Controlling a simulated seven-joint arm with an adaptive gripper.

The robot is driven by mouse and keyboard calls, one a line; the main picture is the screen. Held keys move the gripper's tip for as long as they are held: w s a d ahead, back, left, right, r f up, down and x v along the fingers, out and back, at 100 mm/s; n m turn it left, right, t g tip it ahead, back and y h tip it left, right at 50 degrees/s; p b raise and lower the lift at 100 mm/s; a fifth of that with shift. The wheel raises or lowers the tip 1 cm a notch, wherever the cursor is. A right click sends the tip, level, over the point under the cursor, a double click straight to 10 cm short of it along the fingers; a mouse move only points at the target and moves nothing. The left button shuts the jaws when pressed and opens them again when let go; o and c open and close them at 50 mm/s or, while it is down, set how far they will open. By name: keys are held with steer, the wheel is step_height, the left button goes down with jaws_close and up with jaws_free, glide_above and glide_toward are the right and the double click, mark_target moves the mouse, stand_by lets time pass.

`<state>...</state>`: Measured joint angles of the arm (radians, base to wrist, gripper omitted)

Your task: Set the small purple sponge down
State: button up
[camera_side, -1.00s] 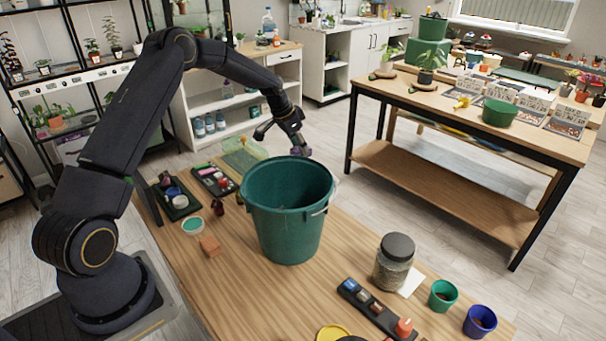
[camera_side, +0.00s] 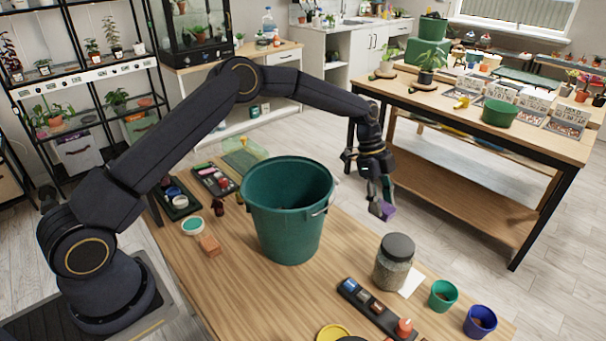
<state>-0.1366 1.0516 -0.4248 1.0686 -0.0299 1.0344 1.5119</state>
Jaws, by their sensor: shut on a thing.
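The small purple sponge (camera_side: 388,211) is held at the fingertips of my gripper (camera_side: 381,204), which is shut on it. The gripper points downward, to the right of the large green bucket (camera_side: 287,215) and behind the glass jar. The sponge looks raised above the wooden table (camera_side: 240,292), near its far right edge. I cannot tell its exact height or whether it is over the tabletop or just past the edge. The fingers cover part of the sponge.
A lidded jar (camera_side: 394,262) stands in front of the gripper, with a green cup (camera_side: 442,295) and a blue cup (camera_side: 480,321) further right. A black tray (camera_side: 375,310) lies at the front. A terracotta-coloured block (camera_side: 210,246) lies left of the bucket, near bare wood.

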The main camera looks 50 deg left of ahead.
step_height(320, 180, down, 13)
steer(key=shift+f, duration=0.15)
stand_by(0.4)
steer(key=shift+f, duration=0.1)
steer(key=o, duration=0.9)
steer(key=shift+o, duration=0.2)
